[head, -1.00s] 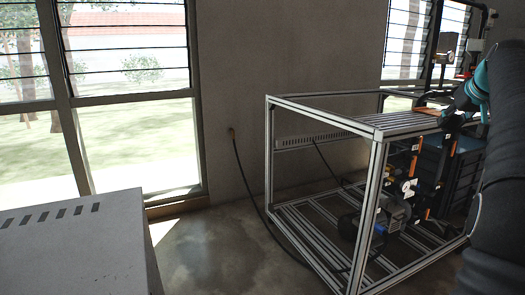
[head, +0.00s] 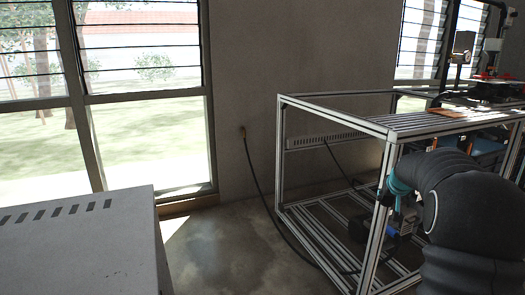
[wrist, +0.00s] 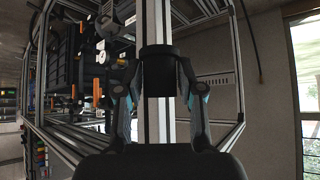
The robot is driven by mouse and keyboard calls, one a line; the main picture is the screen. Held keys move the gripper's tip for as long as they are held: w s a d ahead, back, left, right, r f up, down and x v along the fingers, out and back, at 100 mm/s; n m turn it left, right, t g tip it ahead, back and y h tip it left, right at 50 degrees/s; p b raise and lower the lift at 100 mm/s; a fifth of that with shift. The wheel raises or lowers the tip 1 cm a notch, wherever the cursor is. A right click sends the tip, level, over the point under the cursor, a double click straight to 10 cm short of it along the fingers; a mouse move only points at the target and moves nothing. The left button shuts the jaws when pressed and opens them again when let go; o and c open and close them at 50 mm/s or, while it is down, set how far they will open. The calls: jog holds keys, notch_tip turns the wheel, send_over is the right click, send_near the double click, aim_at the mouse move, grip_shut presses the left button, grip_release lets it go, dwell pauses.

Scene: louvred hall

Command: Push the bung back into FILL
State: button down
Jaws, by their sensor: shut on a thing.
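My gripper (wrist: 158,82) shows in the wrist view with its two fingers on either side of a black, round, stepped piece, which I take to be the bung (wrist: 158,55). It is shut on this piece, whose wider part points away from the palm. A pale aluminium post stands behind the bung in that view; I cannot tell the gap between them. In the head view my dark arm with a teal band reaches in front of the frame's near side, and the bung cannot be made out there. No opening or label reading FILL can be made out in either view.
An aluminium-profile frame (head: 335,131) stands at the right, with a slatted top and a small motor-like unit (head: 405,222) low inside. A black cable (head: 262,195) runs from the wall to the floor. A grey vented cabinet (head: 85,245) is at front left.

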jog(key=s+a+f+n, duration=0.1)
jog(key=s+a+f, duration=0.1)
jog(key=a+f, duration=0.55)
jog(key=s+a+f, duration=0.3)
jog(key=a+f, duration=0.3)
jog(key=f, duration=0.3)
jog(key=s+a+f+n+y, duration=0.2)
jog(key=s+a+f, duration=0.6)
jog(key=s+a, duration=0.2)
jog(key=shift+s+a+f+t, duration=0.15)
jog(key=shift+a+f+t, duration=0.2)
jog(key=shift+a, duration=0.45)
